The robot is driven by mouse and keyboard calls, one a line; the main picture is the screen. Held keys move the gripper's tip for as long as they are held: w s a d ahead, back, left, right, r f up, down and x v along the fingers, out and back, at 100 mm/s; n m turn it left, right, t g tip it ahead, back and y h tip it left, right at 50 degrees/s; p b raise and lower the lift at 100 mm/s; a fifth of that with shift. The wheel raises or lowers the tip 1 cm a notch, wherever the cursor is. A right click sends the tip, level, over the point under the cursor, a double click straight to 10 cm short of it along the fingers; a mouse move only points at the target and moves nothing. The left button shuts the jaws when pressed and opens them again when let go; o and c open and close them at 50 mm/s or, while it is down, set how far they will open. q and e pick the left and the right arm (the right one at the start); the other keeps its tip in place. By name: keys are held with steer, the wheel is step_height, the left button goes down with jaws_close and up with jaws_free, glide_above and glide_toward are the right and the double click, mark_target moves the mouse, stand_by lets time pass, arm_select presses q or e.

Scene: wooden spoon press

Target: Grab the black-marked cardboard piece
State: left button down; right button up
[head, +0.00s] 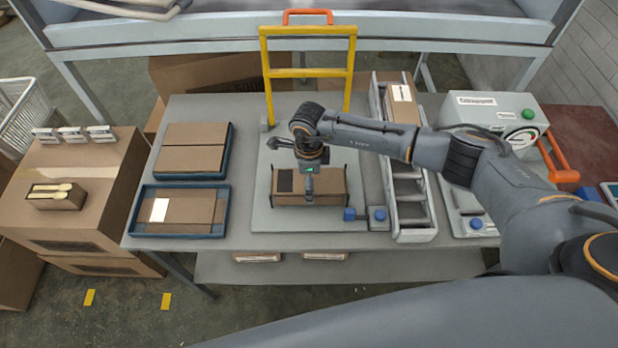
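My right gripper (309,197) points down over the middle of this piece, just right of the black mark. Its fingers look close to the cardboard, but I cannot tell whether they touch it or are closed. The gripper and wrist hide part of the piece and the holder's back edge. My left gripper is not in view.
A yellow frame with an orange handle (308,14) stands behind the plate. Blue trays (226,190) with cardboard pieces are at left. A metal rack (425,236) and a grey machine (490,108) stand at right.

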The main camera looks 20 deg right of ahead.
steer(key=c, duration=0.9)
